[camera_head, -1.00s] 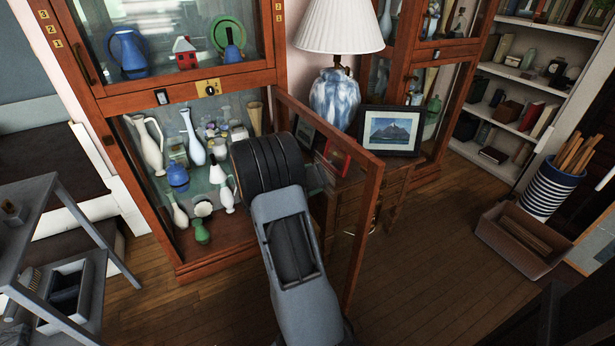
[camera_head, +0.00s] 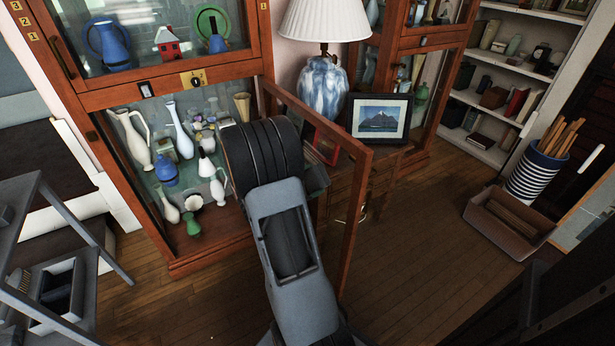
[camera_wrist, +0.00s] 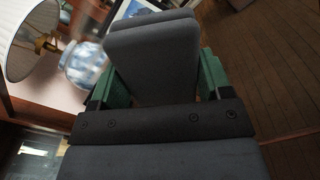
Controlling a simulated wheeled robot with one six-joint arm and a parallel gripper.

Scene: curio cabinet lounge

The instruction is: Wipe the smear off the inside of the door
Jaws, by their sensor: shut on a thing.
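The open glass door (camera_head: 357,215) of the lower cabinet stands swung out into the room, its wooden frame seen nearly edge-on. My arm reaches up along the door's left, cabinet-facing side. In the wrist view my gripper (camera_wrist: 154,78) has green fingers shut on a thick dark grey pad (camera_wrist: 152,60), which extends ahead of them. In the head view my arm hides most of the gripper and the pad. I cannot make out a smear on the glass, nor tell whether the pad touches it.
White and blue vases (camera_head: 133,140) and a small green vase (camera_head: 191,224) crowd the open cabinet's shelf, close to my arm. A lamp (camera_head: 322,85) and a framed picture (camera_head: 381,118) stand behind the door. A grey cart (camera_head: 40,250) is at left.

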